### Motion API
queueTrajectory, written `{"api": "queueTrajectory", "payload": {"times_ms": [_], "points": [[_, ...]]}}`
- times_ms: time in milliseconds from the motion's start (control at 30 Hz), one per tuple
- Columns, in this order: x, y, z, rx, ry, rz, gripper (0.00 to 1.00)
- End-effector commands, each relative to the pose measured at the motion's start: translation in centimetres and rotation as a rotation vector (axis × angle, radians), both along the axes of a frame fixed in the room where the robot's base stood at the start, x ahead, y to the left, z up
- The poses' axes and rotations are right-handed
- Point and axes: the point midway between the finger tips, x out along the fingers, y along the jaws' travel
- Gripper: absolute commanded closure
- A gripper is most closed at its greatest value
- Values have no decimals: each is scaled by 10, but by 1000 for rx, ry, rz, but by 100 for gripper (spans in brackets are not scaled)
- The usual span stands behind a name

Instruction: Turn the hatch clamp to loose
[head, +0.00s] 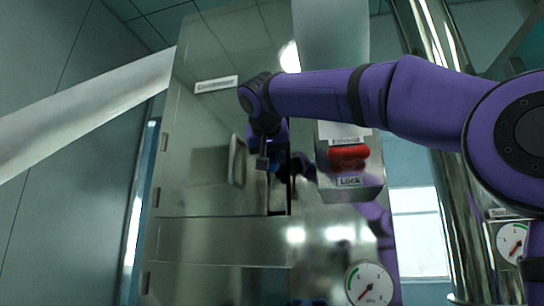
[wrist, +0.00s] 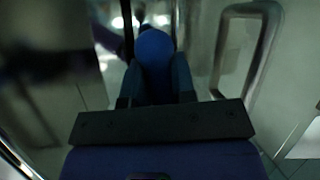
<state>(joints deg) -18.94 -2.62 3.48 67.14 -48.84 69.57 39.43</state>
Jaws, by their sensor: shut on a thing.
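The hatch (head: 190,185) is a shiny metal door panel with a bar handle (head: 237,160). This handle also shows at the right in the wrist view (wrist: 262,50). My gripper (wrist: 155,78) is shut on a blue rounded knob (wrist: 154,48), which I take to be the clamp's handle; a dark finger stands on each side of it. In the head view my gripper (head: 266,160) is at the right edge of the hatch, beside the handle. The rest of the clamp is hidden behind my gripper and wrist, so its angle cannot be told.
Right of the hatch is a box with a red knob (head: 348,157) labelled "Exhaust" and "Lock". A round gauge (head: 370,286) sits below, and another gauge (head: 512,241) is at the far right. A shiny vertical pipe (head: 455,190) stands behind my arm.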

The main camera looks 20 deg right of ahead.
Motion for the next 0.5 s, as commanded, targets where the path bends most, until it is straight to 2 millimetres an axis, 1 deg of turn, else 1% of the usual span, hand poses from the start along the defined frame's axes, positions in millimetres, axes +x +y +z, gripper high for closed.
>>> {"api": "queueTrajectory", "payload": {"times_ms": [200, 500], "points": [[1, 0, -1, 82, -59, 0, 99], [1, 1, -1, 126, -91, 0, 99]]}}
